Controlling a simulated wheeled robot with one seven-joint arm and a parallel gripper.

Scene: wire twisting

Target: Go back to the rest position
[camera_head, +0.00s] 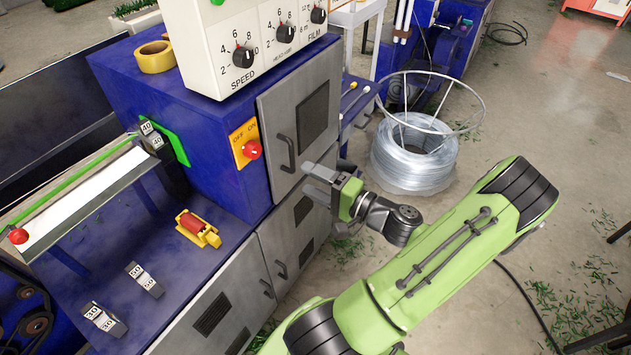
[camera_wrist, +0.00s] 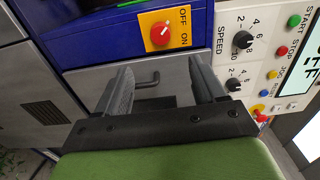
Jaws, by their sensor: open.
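My gripper (camera_head: 318,183) is at the end of my green arm, in front of the grey cabinet door (camera_head: 301,115) of the blue machine. In the wrist view my gripper (camera_wrist: 158,88) shows two dark fingers spread apart with nothing between them. The door handle (camera_wrist: 147,79) shows beyond and between the fingers, apart from them as far as I can tell. In the head view the handle (camera_head: 286,153) is just left of the gripper. The door looks shut.
A red rotary switch (camera_head: 251,149) on a yellow plate sits left of the door. A control panel (camera_head: 243,40) stands on the machine. A wire coil (camera_head: 414,155) in a ring frame stands on the floor behind my arm. Floor right of my arm is mostly free, with green clippings.

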